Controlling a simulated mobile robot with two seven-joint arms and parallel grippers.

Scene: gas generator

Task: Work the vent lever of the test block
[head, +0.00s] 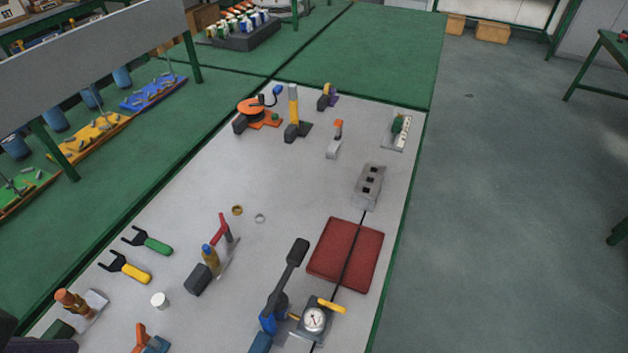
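A small block with a round white-faced gauge (314,319) stands near the bottom centre of the head view. A short yellow lever (331,306) sits on its upper right side, lying roughly level and pointing right and down. I take this block as the test block; no label is readable. A blue hand pump (268,322) with a long black handle (288,272) stands just left of it, the handle slanting up to the right. Neither of my grippers is recognisable in the view. A dark shape in the bottom left corner is cut off and unclear.
A red mat (346,254) lies above the gauge block. A grey block with dark holes (369,186) stands farther up. Green-handled (158,245) and yellow-handled (138,274) forked tools and a white cap (160,300) lie left. The table's middle is mostly clear.

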